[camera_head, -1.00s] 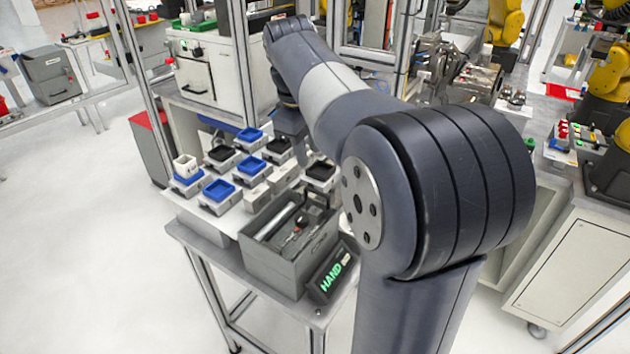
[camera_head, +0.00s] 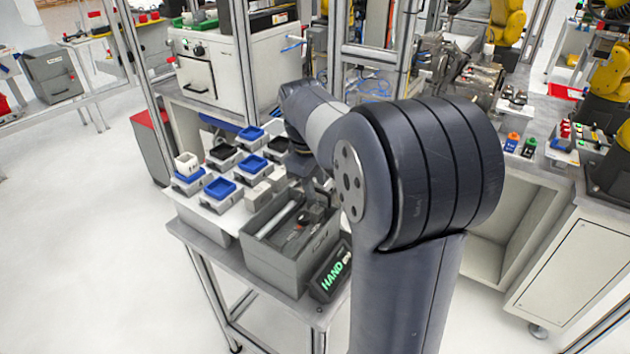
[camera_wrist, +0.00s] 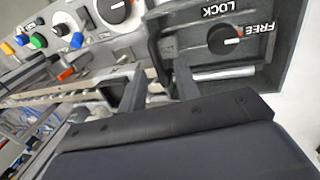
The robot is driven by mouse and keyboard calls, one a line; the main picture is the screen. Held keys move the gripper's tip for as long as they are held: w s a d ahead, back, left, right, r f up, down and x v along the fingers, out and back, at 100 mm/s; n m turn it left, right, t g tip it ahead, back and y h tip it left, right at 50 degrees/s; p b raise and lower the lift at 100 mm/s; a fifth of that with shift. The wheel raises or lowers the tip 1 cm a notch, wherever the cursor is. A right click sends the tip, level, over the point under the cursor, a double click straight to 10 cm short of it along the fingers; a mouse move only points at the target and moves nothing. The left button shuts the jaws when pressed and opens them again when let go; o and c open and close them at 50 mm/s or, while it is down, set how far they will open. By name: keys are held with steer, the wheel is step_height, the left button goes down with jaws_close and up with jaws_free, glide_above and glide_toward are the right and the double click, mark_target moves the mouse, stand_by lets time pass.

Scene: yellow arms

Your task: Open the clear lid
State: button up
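I cannot make out a clear lid in either view. In the wrist view, my gripper (camera_wrist: 158,82) shows as two dark fingers standing apart, with no object visible gripped between them. Past the fingers lies a grey panel or tray with a black knob (camera_wrist: 224,39) marked LOCK and FREE. A silver bar (camera_wrist: 222,73) lies below that knob. In the head view, my arm bends down over the back right of an open grey box (camera_head: 286,268) holding a silver tube and dark parts. The gripper itself is mostly hidden there.
Blue and black trays (camera_head: 221,188) stand on the table left of the box. A HAND sign (camera_head: 331,273) leans at its front right. A white machine (camera_head: 212,75) stands behind. Coloured buttons (camera_wrist: 38,41) and another knob (camera_wrist: 115,9) show in the wrist view.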

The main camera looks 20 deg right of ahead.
steer(key=shift+c, duration=0.3)
jaws_close()
steer(key=shift+r, duration=0.1)
